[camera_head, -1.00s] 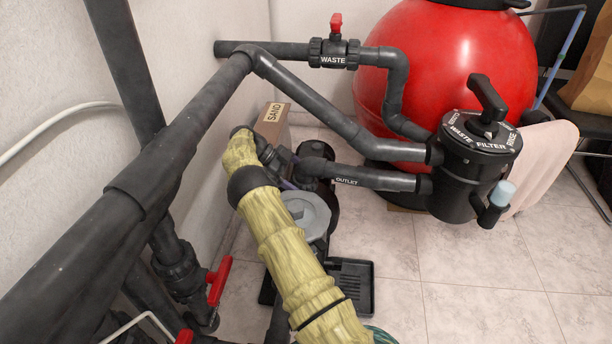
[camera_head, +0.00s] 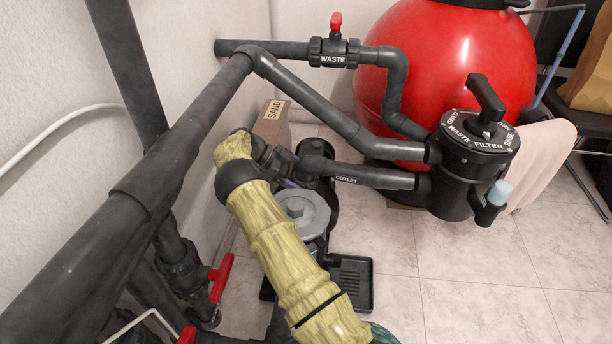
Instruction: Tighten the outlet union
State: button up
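The outlet pipe (camera_head: 375,178), marked OUTLET, runs left from the black multiport valve (camera_head: 455,180) to a dark fitting (camera_head: 312,165) above the pump. This fitting looks like the union, but its nut is small and partly covered. My arm, in a yellowish sleeve, reaches up from the bottom and bends right at its top. My gripper (camera_head: 284,160) is dark and small at the arm's end, just left of the fitting. I cannot tell whether it touches the fitting, or whether its fingers are open or shut.
The grey pump lid (camera_head: 302,208) and black base tray (camera_head: 352,280) lie below the fitting. A sand box (camera_head: 272,125) stands behind my gripper. Thick dark pipes with a red-handled valve (camera_head: 220,278) fill the left.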

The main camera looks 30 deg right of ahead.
jog(key=shift+p+v, duration=0.35)
jog(key=shift+v, duration=2.65)
notch_tip(320, 180, up, 10)
jog(key=p, duration=0.6)
jog(key=shift+f, duration=0.1)
